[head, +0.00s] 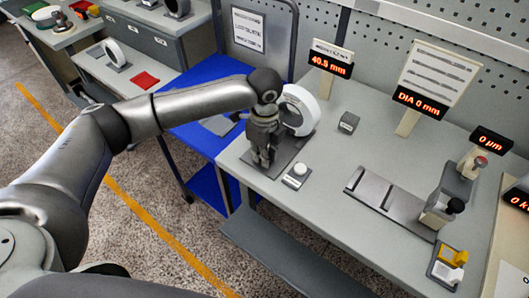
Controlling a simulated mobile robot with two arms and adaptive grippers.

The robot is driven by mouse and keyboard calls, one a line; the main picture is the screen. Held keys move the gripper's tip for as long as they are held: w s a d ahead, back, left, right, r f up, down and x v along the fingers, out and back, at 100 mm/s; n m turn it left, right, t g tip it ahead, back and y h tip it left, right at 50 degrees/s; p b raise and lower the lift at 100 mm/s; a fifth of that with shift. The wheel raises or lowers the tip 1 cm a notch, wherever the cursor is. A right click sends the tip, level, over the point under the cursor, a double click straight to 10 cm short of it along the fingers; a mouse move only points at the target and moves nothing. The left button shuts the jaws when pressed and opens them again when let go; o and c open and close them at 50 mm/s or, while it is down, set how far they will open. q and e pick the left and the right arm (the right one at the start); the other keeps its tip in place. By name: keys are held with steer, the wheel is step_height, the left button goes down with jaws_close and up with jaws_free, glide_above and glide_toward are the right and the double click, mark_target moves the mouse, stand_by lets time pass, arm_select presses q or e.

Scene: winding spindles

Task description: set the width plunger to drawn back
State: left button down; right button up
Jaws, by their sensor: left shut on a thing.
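My left gripper (262,162) points down over the dark base plate (275,178) of a station with a white ring (299,110) standing upright. The ring is just right of the gripper. The fingers are shut on a small part there, which I take to be the width plunger; the gripper hides it, and its position cannot be read. A display (330,65) behind the station reads 40.5 mm. My right gripper is not in view.
A small plate with a white button (300,169) lies close right of the gripper. A dark block (348,122), a long grey slotted fixture (390,200) and a yellow piece (453,257) stand further right. A blue cart (205,185) is left of the bench.

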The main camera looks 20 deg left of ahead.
arm_select(q)
steer(key=shift+s+a+r+p, duration=0.15)
steer(key=shift+s+p, duration=0.1)
steer(key=shift+p, duration=0.2)
steer(key=s+p, duration=0.1)
steer(key=s+a+p, duration=0.1)
steer(key=s, duration=0.1)
steer(key=shift+p, duration=0.3)
steer(key=shift+f, duration=0.2)
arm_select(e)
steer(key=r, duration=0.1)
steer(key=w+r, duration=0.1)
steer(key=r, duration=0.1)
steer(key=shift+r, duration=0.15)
arm_select(q)
steer(key=c, duration=1.4)
jaws_free()
steer(key=shift+s+a, duration=0.1)
steer(key=shift+s, duration=0.05)
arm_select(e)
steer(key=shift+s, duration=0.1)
arm_select(q)
steer(key=shift+r, duration=0.15)
